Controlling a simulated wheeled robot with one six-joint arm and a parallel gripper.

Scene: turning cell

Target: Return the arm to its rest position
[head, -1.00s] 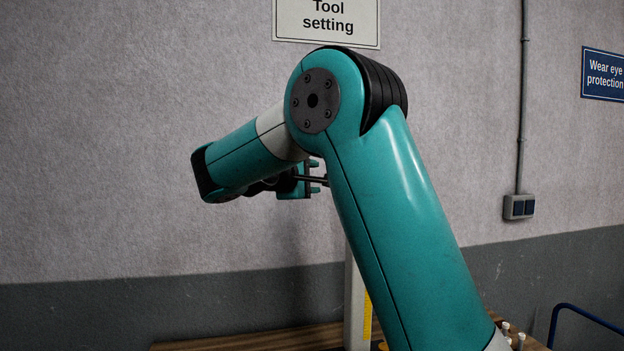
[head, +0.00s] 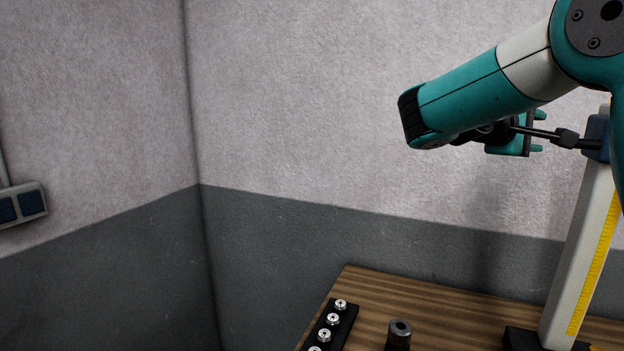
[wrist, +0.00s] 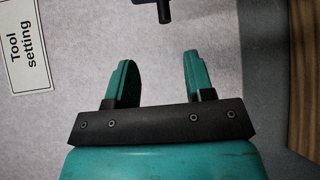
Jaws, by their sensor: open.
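My arm, teal and white, reaches in from the right edge of the head view, raised above the bench. My gripper (head: 540,132) is partly hidden behind my wrist in that view. The wrist view shows my gripper (wrist: 157,80) with its two teal fingers apart and nothing between them. A grey wall is behind the fingers. A dark probe-like tip (wrist: 164,12) hangs beyond the fingertips at the top of the wrist view, apart from them.
A height gauge column (head: 578,255) with a yellow scale stands on the wooden bench (head: 450,305), close to my gripper in the picture. A black rack (head: 335,325) of small metal parts and a dark cylinder (head: 398,335) are at the front. A "Tool setting" sign (wrist: 25,45) hangs on the wall.

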